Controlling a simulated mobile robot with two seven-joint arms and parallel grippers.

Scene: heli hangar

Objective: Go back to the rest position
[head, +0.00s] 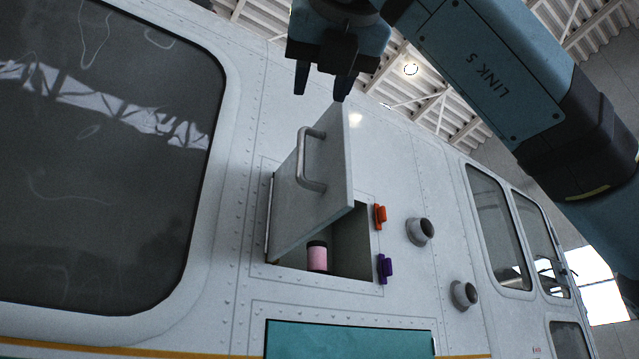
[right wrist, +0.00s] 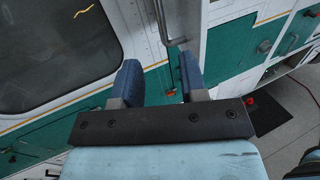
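My right gripper (head: 322,84) is at the top of the head view, just above the upper edge of an open hatch door (head: 325,185) on the helicopter's side. Its two fingers are apart with nothing between them. In the right wrist view the blue fingers (right wrist: 158,82) also stand apart and empty. The door has a metal handle (head: 311,160) and swings out to the left of its compartment (head: 352,245). A pink can with a dark top (head: 317,256) stands inside the compartment. My left gripper is not in view.
An orange latch (head: 380,217) and a purple latch (head: 385,268) sit at the compartment's right edge. Two round grey fittings (head: 420,231) stick out farther right. A large dark window (head: 100,150) fills the left. A teal panel (head: 348,339) lies below.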

